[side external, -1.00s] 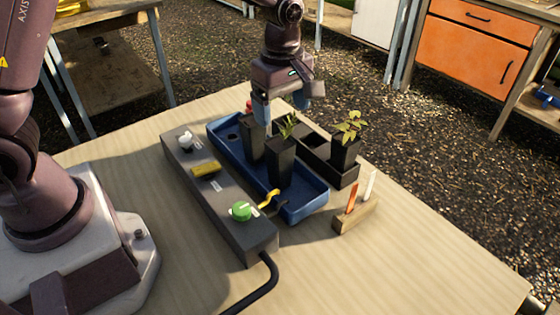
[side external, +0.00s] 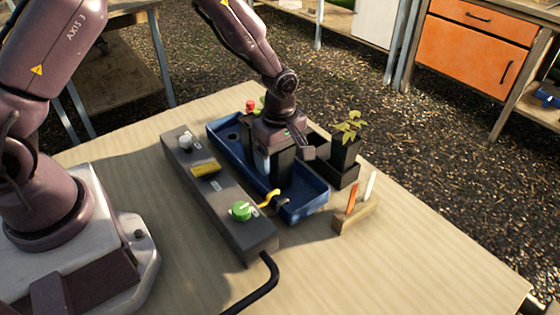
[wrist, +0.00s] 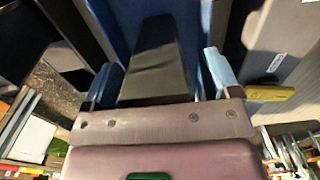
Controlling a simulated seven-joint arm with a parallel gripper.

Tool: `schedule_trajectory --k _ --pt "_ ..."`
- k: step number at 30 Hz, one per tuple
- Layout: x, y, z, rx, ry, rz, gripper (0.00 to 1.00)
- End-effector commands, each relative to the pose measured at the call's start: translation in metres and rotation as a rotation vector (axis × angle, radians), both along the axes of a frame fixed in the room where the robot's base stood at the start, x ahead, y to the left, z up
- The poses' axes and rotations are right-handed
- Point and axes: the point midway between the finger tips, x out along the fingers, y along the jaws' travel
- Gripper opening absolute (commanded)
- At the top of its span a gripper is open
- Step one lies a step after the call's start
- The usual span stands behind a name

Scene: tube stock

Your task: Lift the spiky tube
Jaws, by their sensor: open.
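The spiky tube (side external: 285,172) is a tall black square pot standing in the blue tray (side external: 312,208). Its spiky green leaves are hidden behind my gripper (side external: 284,150), which is low over its top. In the wrist view, a dark tube (wrist: 156,62) shows between the two pale blue fingers of my gripper (wrist: 162,80). The fingers are apart, one on each side of it, with a visible gap to the right finger. I cannot tell whether either finger touches it.
A leafy tube (side external: 345,152) stands in a black rack (side external: 338,178) behind the tray. A wooden block (side external: 354,217) holds an orange and a white marker. The table's right side is clear.

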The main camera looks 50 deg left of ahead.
Motion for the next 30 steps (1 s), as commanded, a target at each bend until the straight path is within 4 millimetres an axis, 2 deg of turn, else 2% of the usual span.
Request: schedule_trajectory --k 4,5,12,23,26,30 --pt "0.0 0.0 0.0 0.0 0.0 0.0 0.82" --pt "0.0 0.0 0.0 0.0 0.0 0.0 0.78" --pt "0.0 0.0 0.001 0.0 0.0 0.0 0.24" --pt "0.001 0.0 0.005 0.0 -0.001 0.0 0.24" --pt "0.001 0.0 0.014 0.0 -0.003 0.0 0.24" --pt "-0.002 0.0 0.038 0.0 -0.004 0.0 0.24"
